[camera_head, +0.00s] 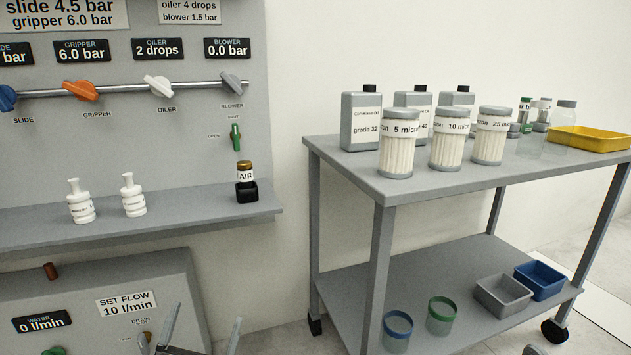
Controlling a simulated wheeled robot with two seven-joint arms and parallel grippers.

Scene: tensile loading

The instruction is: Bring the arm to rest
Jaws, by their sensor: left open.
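My left gripper (206,318) shows at the bottom edge of the head view, left of the middle. Its two fingers point up and stand apart, with nothing seen between them. It is in front of the lower panel (175,275), below the grey shelf (185,220). The rest of my left arm is mostly cut off by the frame's bottom edge. My right gripper is not in view.
The shelf holds two white fittings (80,203) and a dark AIR bottle (246,188). Valve knobs (80,91) line the panel above. A grey cart (430,180) at right carries filters (397,150), oil cans, a yellow tray (590,138) and lower bins (504,298).

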